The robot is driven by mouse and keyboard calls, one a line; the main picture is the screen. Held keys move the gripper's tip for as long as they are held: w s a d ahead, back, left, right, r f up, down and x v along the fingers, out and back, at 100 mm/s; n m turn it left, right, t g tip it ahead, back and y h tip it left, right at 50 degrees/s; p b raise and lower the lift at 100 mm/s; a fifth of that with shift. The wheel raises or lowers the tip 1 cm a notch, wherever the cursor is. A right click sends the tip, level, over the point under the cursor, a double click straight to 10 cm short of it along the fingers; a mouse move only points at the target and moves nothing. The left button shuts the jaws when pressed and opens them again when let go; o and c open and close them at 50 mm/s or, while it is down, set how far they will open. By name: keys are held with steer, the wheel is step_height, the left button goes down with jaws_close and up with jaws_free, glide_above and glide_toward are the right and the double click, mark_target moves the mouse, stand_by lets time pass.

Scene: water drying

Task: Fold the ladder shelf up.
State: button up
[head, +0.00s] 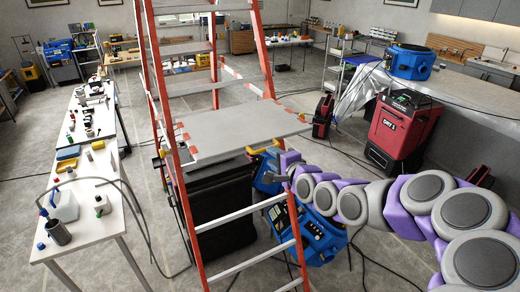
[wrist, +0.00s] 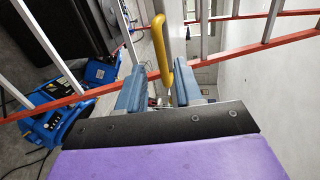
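The ladder has orange-red side rails (head: 157,85) and silver rungs in the head view. Its grey ladder shelf (head: 245,130) lies out roughly flat between the two sides. A yellow handle (head: 262,149) sits under the shelf's near right part. It also shows in the wrist view as a bent yellow bar (wrist: 159,45). My gripper (wrist: 159,86) is open, with its two blue fingers apart. The end of the yellow bar appears between them; whether they touch it I cannot tell. In the head view my arm reaches in from the right, and its fingertips are hard to make out.
A black case (head: 222,210) and blue machines (head: 318,235) stand under and beside the ladder. A red dryer (head: 402,130) stands at the right. A long white table (head: 85,205) with bottles runs along the left. Cables lie on the floor.

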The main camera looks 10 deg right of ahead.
mark_target(264, 149)
steer(key=x, duration=0.4)
steer(key=p+x, duration=0.1)
steer(key=x, duration=0.2)
steer(key=shift+s+a, duration=0.1)
steer(key=shift+a, duration=0.8)
steer(key=shift+d, duration=1.1)
steer(key=shift+c, duration=0.4)
steer(key=shift+d, duration=0.3)
steer(key=shift+c, duration=0.7)
steer(key=shift+d, duration=0.15)
steer(key=shift+c, duration=1.5)
steer(key=shift+a, duration=0.6)
jaws_close()
